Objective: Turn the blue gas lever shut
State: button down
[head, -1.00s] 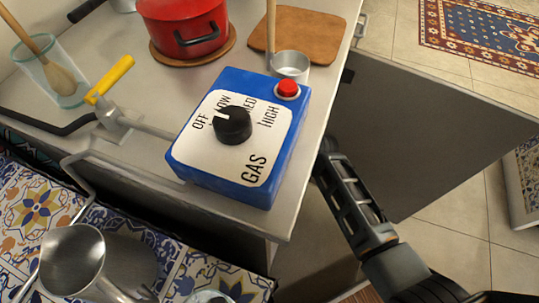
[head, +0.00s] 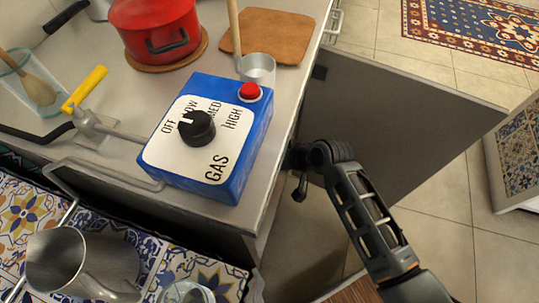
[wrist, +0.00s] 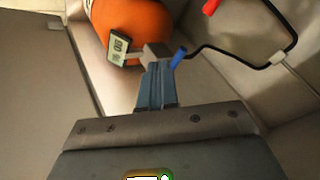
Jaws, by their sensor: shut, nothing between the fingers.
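In the wrist view, the small blue lever (wrist: 179,57) sticks out at the right of a grey valve body (wrist: 156,50), beside an orange gas cylinder (wrist: 130,28). My gripper (wrist: 156,66) is shut and empty. Its fingertips appear at the valve body, just left of the blue lever; whether they touch either cannot be told. In the head view my arm reaches over to the open cabinet below the counter, and the gripper, blue lever and cylinder are hidden there.
A small gauge (wrist: 119,46) sits left of the valve. A black hose (wrist: 240,58) bends at the right, near a red part (wrist: 211,6). On the counter are a blue GAS box (head: 208,135), a yellow-handled valve (head: 84,90) and a red pot (head: 155,25). The cabinet door (head: 400,130) stands open.

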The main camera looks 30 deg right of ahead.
jog(key=shift+s+r, duration=0.45)
jog(key=shift+r, duration=0.05)
jog(key=s+d+r+t+h+p, duration=0.15)
jog(key=s+r, duration=0.25)
jog(key=s, duration=0.5)
jog(key=s+r+t+h+p, duration=0.2)
jog(key=s+r, duration=0.2)
jog(key=s, duration=0.6)
jog(key=s+r+n+t+p, duration=0.1)
jog(key=s+r, duration=0.3)
jog(key=r, duration=0.4)
jog(key=s+r+n+t+p, duration=0.1)
jog(key=s+r+t, duration=0.1)
jog(key=s+r, duration=0.3)
jog(key=s+d+r+n+t+p, duration=0.1)
jog(key=s+r, duration=0.3)
jog(key=r, duration=0.6)
jog(key=shift+s+r, duration=0.3)
jog(key=shift+r, duration=0.1)
jog(key=shift+d, duration=0.1)
